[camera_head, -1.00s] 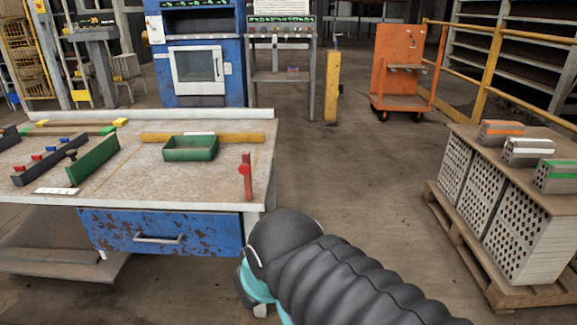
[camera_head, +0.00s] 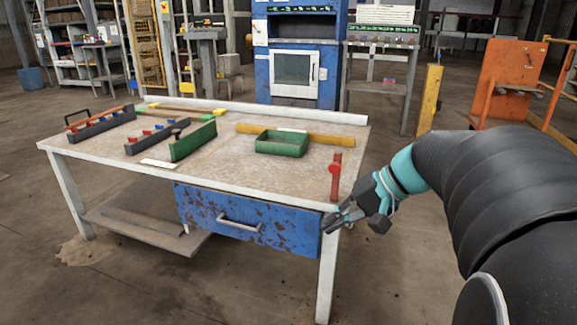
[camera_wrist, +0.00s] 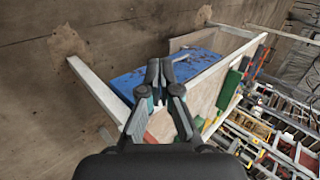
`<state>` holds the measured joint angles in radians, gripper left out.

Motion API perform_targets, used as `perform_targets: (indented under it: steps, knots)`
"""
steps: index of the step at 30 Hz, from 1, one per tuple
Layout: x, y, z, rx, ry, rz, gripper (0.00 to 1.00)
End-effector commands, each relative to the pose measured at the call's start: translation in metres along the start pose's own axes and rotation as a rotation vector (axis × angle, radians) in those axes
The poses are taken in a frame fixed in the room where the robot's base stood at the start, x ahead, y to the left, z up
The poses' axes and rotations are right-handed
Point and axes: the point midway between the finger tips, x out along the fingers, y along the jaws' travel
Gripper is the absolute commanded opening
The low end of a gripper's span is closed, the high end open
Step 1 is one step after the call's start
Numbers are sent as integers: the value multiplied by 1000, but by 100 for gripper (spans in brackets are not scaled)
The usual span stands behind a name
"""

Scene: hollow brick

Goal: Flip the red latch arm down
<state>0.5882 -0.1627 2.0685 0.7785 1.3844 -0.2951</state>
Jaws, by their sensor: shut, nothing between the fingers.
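The red latch arm (camera_head: 336,172) stands upright at the front right corner of the workbench top (camera_head: 225,190). A small red part shows behind my gripper's left finger in the wrist view (camera_wrist: 150,137), and may be the latch. My gripper (camera_head: 330,224) is shut and empty. It is just off the bench's front right corner, below and a little right of the latch in the head view, apart from it. In the wrist view, the closed fingertips (camera_wrist: 160,62) appear in front of the blue drawer (camera_wrist: 130,84).
The blue drawer front (camera_head: 250,224) with its grey handle is under the benchtop. A green tray (camera_head: 282,143) and a yellow bar (camera_head: 325,138) lie behind the latch. Dark racks and a green block (camera_head: 193,141) stand to the left. Open floor lies right of the bench.

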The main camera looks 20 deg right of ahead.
Motion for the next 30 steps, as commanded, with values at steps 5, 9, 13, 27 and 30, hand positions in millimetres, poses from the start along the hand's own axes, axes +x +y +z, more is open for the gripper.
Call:
perform_targets:
  steps: [5,9,13,27,30]
  knots:
    - [-44,27,-76,97,61,-286,0]
    - [-87,53,-118,113,136,-472,0]
    - [-117,73,-139,107,197,-583,0]
    - [-136,85,-149,96,235,-646,0]
    - [-134,83,-150,96,234,-646,0]
